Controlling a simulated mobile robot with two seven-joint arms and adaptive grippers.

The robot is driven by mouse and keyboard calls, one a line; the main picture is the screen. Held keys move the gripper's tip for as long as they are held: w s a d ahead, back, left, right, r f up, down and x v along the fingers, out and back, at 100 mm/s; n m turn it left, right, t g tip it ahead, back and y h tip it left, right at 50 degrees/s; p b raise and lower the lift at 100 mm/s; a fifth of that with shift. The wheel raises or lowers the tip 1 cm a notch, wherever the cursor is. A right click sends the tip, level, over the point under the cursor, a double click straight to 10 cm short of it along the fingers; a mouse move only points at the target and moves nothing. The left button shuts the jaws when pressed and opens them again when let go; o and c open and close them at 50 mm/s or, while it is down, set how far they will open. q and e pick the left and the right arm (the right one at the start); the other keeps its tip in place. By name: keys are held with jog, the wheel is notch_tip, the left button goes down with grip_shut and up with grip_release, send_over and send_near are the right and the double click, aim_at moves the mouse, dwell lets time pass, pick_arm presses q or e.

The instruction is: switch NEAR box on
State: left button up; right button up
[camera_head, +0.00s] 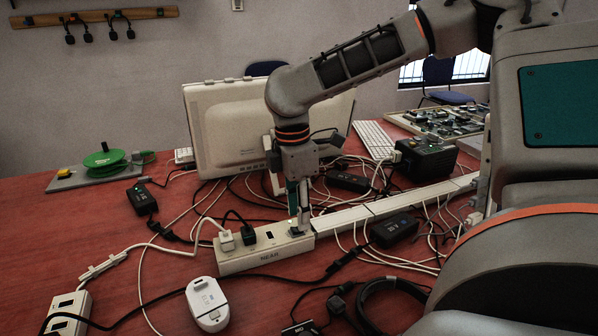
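The NEAR box (240,263) is a white power strip lying on the red table, with its name printed on the front side. A white plug (226,241) and a black plug (248,236) sit in its left part. A dark switch (295,232) is at its right end. My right gripper (300,226) points straight down over that end, with its fingers together and tips at or just above the switch. I cannot tell whether they touch it. The tips partly hide the switch, so its position is unclear. My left gripper is not in view.
Tangled black and white cables surround the box. A longer white strip (340,219) runs off to the right behind it. A monitor (230,125) stands behind my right arm. A white device (207,304) and another strip (68,308) lie in front. Bare table shows at left.

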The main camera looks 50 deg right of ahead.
aim_at(296, 229)
notch_tip(296, 229, up, 10)
jog(key=shift+w+a+f, duration=0.15)
jog(key=shift+a+f, duration=0.05)
jog(key=shift+a, duration=0.1)
dwell(0.6)
